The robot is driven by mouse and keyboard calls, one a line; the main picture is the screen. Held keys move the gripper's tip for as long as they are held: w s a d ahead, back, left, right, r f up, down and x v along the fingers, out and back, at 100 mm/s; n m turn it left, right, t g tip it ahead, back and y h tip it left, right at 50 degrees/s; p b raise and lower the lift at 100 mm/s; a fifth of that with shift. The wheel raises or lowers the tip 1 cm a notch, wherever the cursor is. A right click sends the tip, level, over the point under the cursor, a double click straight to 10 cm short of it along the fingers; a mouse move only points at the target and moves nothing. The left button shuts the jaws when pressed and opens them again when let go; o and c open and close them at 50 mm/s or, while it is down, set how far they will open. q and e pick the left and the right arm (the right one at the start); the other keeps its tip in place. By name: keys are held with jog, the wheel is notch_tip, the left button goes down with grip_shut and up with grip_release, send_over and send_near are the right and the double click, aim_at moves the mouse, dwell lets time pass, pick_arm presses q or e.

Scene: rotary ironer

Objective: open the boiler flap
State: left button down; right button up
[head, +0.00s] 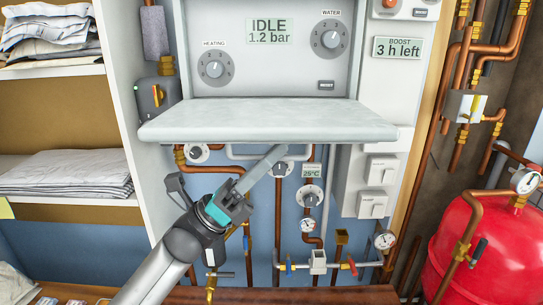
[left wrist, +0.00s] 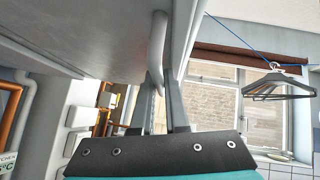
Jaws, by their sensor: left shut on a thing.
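The boiler flap (head: 268,122) is a pale grey panel that stands out level from the bottom of the boiler front. Behind it the boiler panel (head: 222,87) shows its dials and an "IDLE 1.2 bar" display. My left gripper (head: 278,152) reaches up from below, with its fingertips just under the flap. In the left wrist view the flap's underside (left wrist: 90,40) fills the upper left, and the fingers (left wrist: 168,95) are shut on the rounded white flap handle (left wrist: 157,52). My right gripper is not in view.
Copper pipes, valves and gauges (head: 308,196) lie close below the flap. Shelves with folded linen (head: 66,172) stand at left. White switch boxes (head: 376,185) and a red tank (head: 482,250) are at right. A clothes hanger (left wrist: 275,86) hangs near the window in the left wrist view.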

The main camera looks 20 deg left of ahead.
aim_at(267, 124)
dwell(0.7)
pick_arm(q)
notch_tip(267, 124, up, 6)
jog(key=shift+s, duration=0.15)
jog(key=c, duration=1.2)
grip_release()
